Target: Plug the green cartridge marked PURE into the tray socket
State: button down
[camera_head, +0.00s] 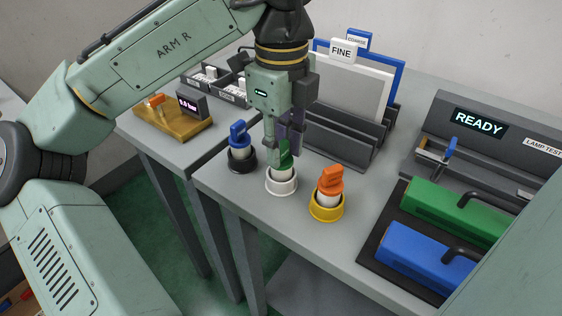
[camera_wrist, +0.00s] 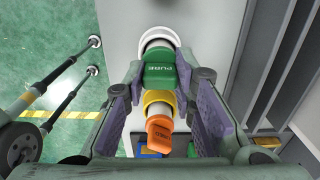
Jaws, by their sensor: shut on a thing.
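The green cartridge marked PURE (camera_wrist: 160,72) is between the fingers of my gripper (camera_wrist: 161,80); the fingers are shut on its green top. In the head view the cartridge (camera_head: 287,160) is partly hidden behind my gripper (camera_head: 283,152). It is upright, its white lower body in or just over a white ring holder (camera_head: 282,187); I cannot tell whether it is fully seated. The white ring also shows in the wrist view (camera_wrist: 158,36). I cannot tell for certain which thing is the tray socket.
A blue cartridge (camera_head: 238,140) in a black ring stands left of it, an orange cartridge (camera_head: 330,181) in a yellow ring right. A dark rack (camera_head: 345,140) with panels is behind. A READY machine (camera_head: 478,122) and green and blue handled blocks are right. A gold stand (camera_head: 170,125) is left.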

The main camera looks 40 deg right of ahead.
jog(key=shift+r+p, duration=2.65)
jog(key=shift+p, duration=0.6)
jog(key=shift+r+p, duration=0.75)
jog(key=shift+r, duration=0.4)
